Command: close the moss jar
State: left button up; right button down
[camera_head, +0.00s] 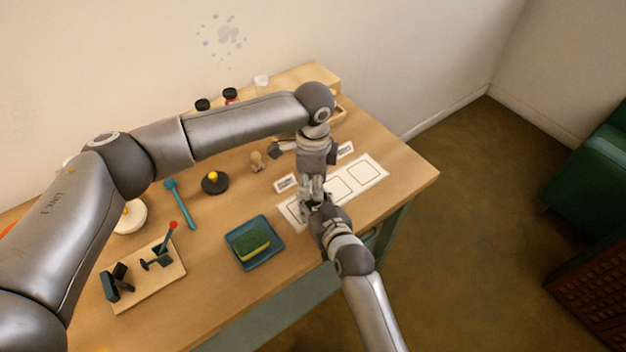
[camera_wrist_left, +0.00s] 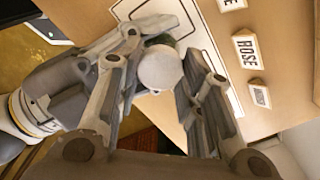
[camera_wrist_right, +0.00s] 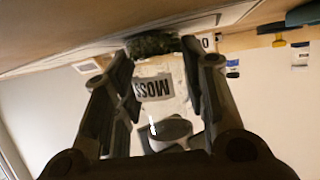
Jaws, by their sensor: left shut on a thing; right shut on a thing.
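The moss jar (camera_wrist_right: 152,88) is a small clear jar with a "MOSS" label, upside down in the right wrist view, and dark green contents (camera_wrist_right: 152,45) by the table. My right gripper (camera_wrist_right: 157,62) is shut around its sides. A round white lid (camera_wrist_left: 160,68) lies between the fingers of my left gripper (camera_wrist_left: 166,60), which is shut on it from above; some green shows just past it. In the head view my left gripper (camera_head: 312,192) and right gripper (camera_head: 322,212) meet over the mat and hide jar and lid. Whether the lid sits fully on the rim I cannot tell.
A white mat with outlined squares (camera_head: 371,172) lies under the grippers. A teal tray (camera_head: 270,263) with a green-yellow sponge (camera_head: 250,243) is in front. A black weight with yellow knob (camera_head: 214,182) and a wooden stand (camera_head: 150,286) are left. Black-lidded jars (camera_head: 230,95) stand behind.

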pick_arm(q)
jog(key=shift+f, duration=0.45)
jog(key=m, duration=2.6)
jog(key=shift+w, duration=0.1)
jog(key=o, duration=0.7)
jog(key=shift+c, duration=0.2)
